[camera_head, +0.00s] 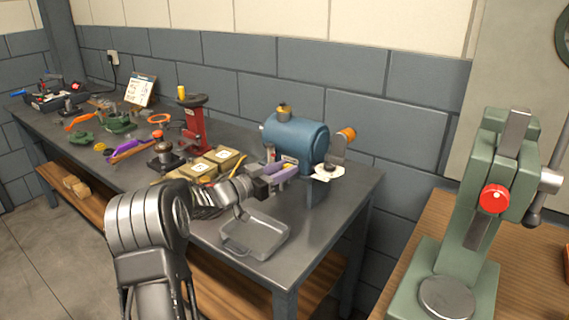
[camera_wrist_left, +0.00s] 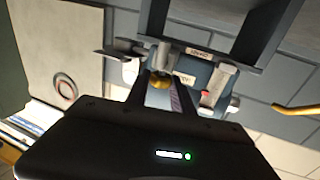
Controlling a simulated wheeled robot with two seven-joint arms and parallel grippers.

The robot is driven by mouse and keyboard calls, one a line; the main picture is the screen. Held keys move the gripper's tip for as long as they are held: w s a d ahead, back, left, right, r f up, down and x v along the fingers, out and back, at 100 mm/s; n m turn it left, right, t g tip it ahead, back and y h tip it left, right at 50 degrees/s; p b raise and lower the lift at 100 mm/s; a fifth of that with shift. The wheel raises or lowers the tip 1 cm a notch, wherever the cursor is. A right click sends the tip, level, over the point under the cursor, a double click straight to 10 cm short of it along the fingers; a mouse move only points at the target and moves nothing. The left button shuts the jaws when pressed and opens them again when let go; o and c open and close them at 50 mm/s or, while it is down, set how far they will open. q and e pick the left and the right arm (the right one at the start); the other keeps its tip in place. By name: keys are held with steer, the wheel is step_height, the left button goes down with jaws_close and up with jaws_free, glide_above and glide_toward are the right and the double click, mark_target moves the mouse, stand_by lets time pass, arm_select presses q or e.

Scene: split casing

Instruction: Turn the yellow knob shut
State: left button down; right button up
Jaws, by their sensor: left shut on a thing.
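A blue tank (camera_head: 300,140) stands at the near end of the grey bench. A brass-yellow knob (camera_head: 284,112) is on its top, and an orange-yellow knob (camera_head: 348,134) is at its right end. My left gripper (camera_head: 279,172) is in front of the tank, below and apart from both knobs. It is shut on a purple piece (camera_head: 287,171), which shows only partly; the fingers hide the rest. In the left wrist view, the purple piece (camera_wrist_left: 175,99) shows between the fingers, and a brass knob (camera_wrist_left: 160,82) shows just beyond. My right gripper is not in view.
A grey tray (camera_head: 255,238) lies at the bench's front edge. Cardboard boxes (camera_head: 212,163) and a red stand with a yellow top (camera_head: 193,122) are left of the gripper. A green press (camera_head: 480,215) stands on a wooden table at right.

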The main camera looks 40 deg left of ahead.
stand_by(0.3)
arm_select(q)
steer(key=c, duration=1.1)
jaws_free()
steer(key=b+v, duration=0.1)
steer(key=v, duration=0.6)
steer(key=shift+s, duration=0.4)
steer(key=shift+a, duration=0.15)
